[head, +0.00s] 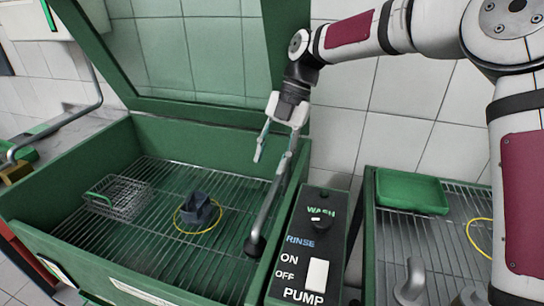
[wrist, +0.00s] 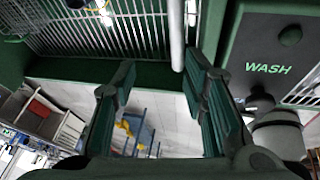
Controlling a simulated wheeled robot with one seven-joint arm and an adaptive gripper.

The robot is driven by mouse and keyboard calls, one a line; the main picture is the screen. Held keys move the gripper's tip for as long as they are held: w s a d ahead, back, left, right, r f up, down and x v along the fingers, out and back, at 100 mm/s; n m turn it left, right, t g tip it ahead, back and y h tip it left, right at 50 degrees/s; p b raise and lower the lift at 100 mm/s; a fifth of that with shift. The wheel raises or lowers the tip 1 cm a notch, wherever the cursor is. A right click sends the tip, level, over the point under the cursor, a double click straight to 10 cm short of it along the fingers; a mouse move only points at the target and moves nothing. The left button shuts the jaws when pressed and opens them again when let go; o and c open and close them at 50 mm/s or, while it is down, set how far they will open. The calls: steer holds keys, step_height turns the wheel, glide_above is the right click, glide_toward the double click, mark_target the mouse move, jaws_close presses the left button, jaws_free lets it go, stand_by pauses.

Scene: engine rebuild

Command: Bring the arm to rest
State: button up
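My gripper (head: 269,165) hangs from my raised arm over the right side of the green wash basin (head: 60,165), beside the open lid. Its two fingers point down and are spread apart with nothing between them. In the wrist view the fingers (wrist: 161,68) are also apart and empty. A grey pipe (head: 268,210) in the basin stands just below the fingers in the head view; I cannot tell the exact gap. A dark blue-grey part (head: 196,208) sits on the basin grate inside a yellow ring (head: 179,221), apart from my gripper.
A wire basket (head: 122,197) lies on the grate at left. The green-framed lid (head: 190,50) stands open behind. A control box (head: 309,245) with a WASH/RINSE knob and a pump switch is right of the basin. Farther right, a rack holds a green tray (head: 411,191) and grey parts (head: 411,280).

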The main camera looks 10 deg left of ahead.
steer(key=shift+s, duration=0.1)
steer(key=s+d+r+m+t+h+p, duration=0.4)
steer(key=s+d+r+m, duration=0.8)
steer(key=s+d+m, duration=0.35)
steer(key=s+d+m+t+p, duration=0.1)
steer(key=s+d+m, duration=0.3)
steer(key=s+m, duration=0.4)
steer(key=s+d+r+m+t+p, duration=0.1)
steer(key=s+d+m+t+p, duration=0.1)
steer(key=s+d+m, duration=0.3)
steer(key=s+m, duration=0.3)
steer(key=m, duration=0.1)
steer(key=shift+s+d+r+t+y, duration=0.15)
steer(key=shift+s+r+t+y, duration=0.15)
steer(key=shift+t, duration=0.1)
